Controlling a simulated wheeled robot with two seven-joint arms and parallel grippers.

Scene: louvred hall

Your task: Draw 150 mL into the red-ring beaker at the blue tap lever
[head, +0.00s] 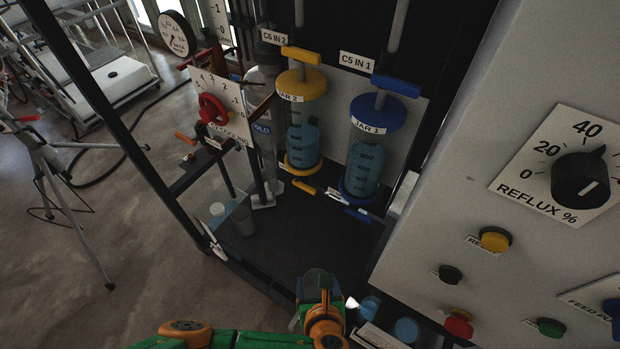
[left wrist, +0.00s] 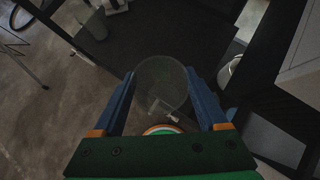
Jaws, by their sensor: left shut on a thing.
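My left gripper (head: 322,290) is at the bottom middle of the head view. In the left wrist view its two blue fingers (left wrist: 172,105) close around a clear round beaker (left wrist: 160,82). I cannot make out a red ring on it. The blue tap lever (head: 358,214) is at the foot of JAR 1 (head: 366,165), a clear cylinder with blue caps and bluish liquid. The gripper and beaker are in front of and below that tap, apart from it. My right gripper is not in view.
JAR 2 (head: 303,142), with yellow caps and a yellow lever (head: 305,187), stands left of JAR 1. A glass (head: 243,221) stands at the left of the dark shelf (head: 290,235). The control panel (head: 480,190) bounds the right. The shelf's middle is clear.

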